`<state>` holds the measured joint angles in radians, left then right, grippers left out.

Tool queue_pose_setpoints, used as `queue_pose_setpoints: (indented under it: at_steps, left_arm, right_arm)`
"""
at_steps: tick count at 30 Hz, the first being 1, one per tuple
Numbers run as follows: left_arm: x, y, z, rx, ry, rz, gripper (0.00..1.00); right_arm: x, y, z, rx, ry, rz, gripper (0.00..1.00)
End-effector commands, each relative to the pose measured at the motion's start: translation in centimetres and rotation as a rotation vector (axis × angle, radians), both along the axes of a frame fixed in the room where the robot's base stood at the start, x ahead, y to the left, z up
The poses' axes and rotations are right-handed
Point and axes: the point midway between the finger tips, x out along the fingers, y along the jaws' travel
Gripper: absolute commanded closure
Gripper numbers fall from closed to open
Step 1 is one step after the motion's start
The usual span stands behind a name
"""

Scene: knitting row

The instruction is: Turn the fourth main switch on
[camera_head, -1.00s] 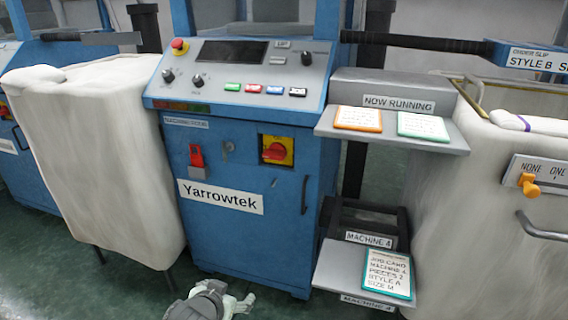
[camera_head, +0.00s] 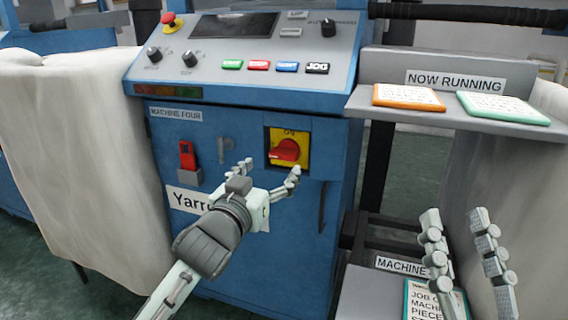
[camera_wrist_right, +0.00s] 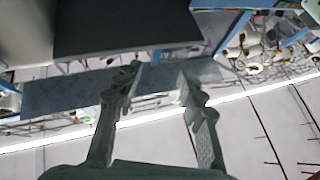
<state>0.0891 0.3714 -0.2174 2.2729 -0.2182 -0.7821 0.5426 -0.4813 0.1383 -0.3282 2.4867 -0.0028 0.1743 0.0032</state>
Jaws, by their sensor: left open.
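The main switch (camera_head: 286,151) is a red rotary knob on a yellow plate marked ON at its top. It is on the front of the blue cabinet labelled MACHINE FOUR (camera_head: 176,114), and the knob lies roughly crosswise. My left gripper (camera_head: 270,172) is open and empty in front of the cabinet, just below the switch in the head view. Its right fingertip shows close under the plate; I cannot tell how far it is from the panel. My right gripper (camera_head: 456,216) is open and empty at the lower right, and it also shows in the right wrist view (camera_wrist_right: 160,75).
A red device (camera_head: 187,156) and a grey latch (camera_head: 225,150) sit left of the switch. A dark door handle (camera_head: 322,207) is below right. The sloping console (camera_head: 240,60) overhangs above.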

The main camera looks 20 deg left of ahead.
Motion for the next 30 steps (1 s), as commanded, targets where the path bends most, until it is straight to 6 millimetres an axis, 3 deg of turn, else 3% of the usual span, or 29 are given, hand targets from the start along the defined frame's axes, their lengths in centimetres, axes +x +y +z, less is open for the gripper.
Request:
queue_pose_setpoints:
  at_steps: [10,22,30]
  left_arm:
    - [5.3,-0.2,0.0,0.002,0.002,0.0,0.22]
    - [6.2,-0.2,-0.1,0.001,0.004,0.001,0.22]
    - [6.1,-0.2,-0.1,0.001,0.004,0.001,0.56]
  right_arm:
    - [-0.4,-0.4,0.7,0.019,-0.061,-0.007,0.6]
    - [-0.5,-0.5,0.9,0.022,-0.074,-0.008,0.6]
    - [-0.5,-0.5,0.9,0.022,-0.073,-0.008,0.6]
